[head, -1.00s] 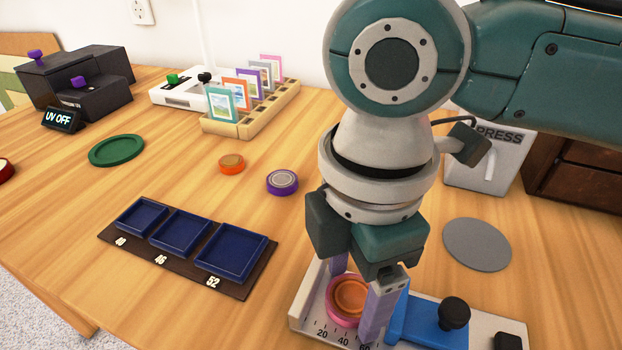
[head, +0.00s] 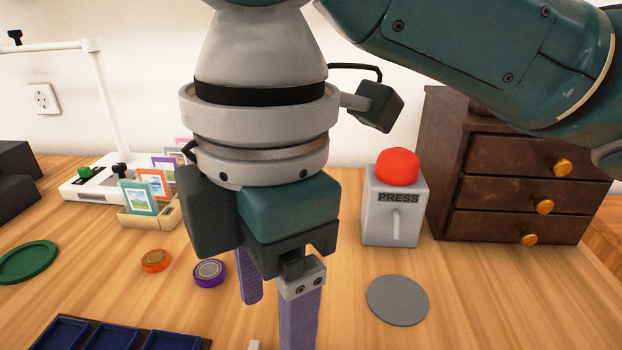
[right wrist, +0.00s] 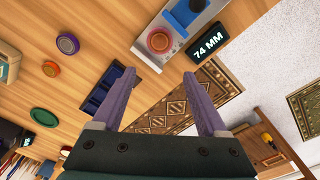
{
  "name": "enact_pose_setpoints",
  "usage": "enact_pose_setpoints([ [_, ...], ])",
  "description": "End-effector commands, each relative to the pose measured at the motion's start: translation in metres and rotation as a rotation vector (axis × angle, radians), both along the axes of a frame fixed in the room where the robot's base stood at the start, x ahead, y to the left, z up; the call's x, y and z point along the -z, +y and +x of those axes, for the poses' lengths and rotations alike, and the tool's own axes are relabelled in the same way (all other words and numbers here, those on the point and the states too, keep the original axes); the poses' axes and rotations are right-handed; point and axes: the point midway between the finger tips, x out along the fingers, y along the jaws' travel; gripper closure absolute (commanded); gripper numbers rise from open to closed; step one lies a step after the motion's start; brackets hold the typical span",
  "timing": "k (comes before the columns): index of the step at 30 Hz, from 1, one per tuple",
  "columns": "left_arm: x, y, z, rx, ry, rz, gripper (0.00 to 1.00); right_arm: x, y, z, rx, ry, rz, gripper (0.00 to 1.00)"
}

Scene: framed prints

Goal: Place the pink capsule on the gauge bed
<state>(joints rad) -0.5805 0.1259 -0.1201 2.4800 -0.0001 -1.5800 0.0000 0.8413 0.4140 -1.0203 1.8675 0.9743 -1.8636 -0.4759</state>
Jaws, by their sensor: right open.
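The pink capsule with an orange centre (right wrist: 159,41) rests on the pale gauge bed (right wrist: 173,54) in the right wrist view, close to the blue sliding jaw (right wrist: 180,14). The black readout (right wrist: 208,44) beside the gauge shows 74 MM. My right gripper (head: 273,300) is open, with its purple fingers apart and nothing between them. It also shows in the right wrist view (right wrist: 160,78), apart from the capsule. In the head view the capsule is out of frame. My left gripper is not in view.
An orange capsule (head: 155,261) and a purple capsule (head: 210,273) lie on the table. A dark blue tray (head: 172,341), a green disc (head: 28,262), a grey disc (head: 397,300), a press with a red button (head: 397,166) and a drawer cabinet (head: 510,178) stand around. Bare wood lies between.

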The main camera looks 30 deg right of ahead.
Motion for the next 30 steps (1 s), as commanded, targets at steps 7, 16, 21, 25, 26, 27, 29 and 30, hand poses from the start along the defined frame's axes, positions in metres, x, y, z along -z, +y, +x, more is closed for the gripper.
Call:
enact_pose_setpoints([
  [7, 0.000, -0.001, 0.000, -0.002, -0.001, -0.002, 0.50, 0.029, 0.044, -0.036, 0.344, -0.019, 0.294, 0.24],
  [16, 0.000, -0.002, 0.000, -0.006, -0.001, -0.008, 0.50, 0.063, -0.028, -0.074, 1.114, -0.094, 0.366, 0.24],
  [21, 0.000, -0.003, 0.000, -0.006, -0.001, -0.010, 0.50, 0.074, -0.080, -0.102, 1.363, -0.160, 0.272, 0.24],
  [25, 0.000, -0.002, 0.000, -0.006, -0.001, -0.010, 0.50, 0.076, -0.102, -0.114, 1.445, -0.193, 0.224, 0.24],
  [26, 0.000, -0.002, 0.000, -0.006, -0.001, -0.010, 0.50, 0.076, -0.104, -0.116, 1.453, -0.197, 0.218, 0.24],
  [27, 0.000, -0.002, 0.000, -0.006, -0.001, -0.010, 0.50, 0.077, -0.105, -0.117, 1.459, -0.200, 0.214, 0.24],
  [29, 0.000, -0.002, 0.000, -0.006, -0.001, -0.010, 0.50, 0.077, -0.106, -0.117, 1.460, -0.201, 0.213, 0.24],
  [30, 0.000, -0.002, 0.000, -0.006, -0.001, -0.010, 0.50, 0.077, -0.106, -0.117, 1.459, -0.201, 0.213, 0.24],
])
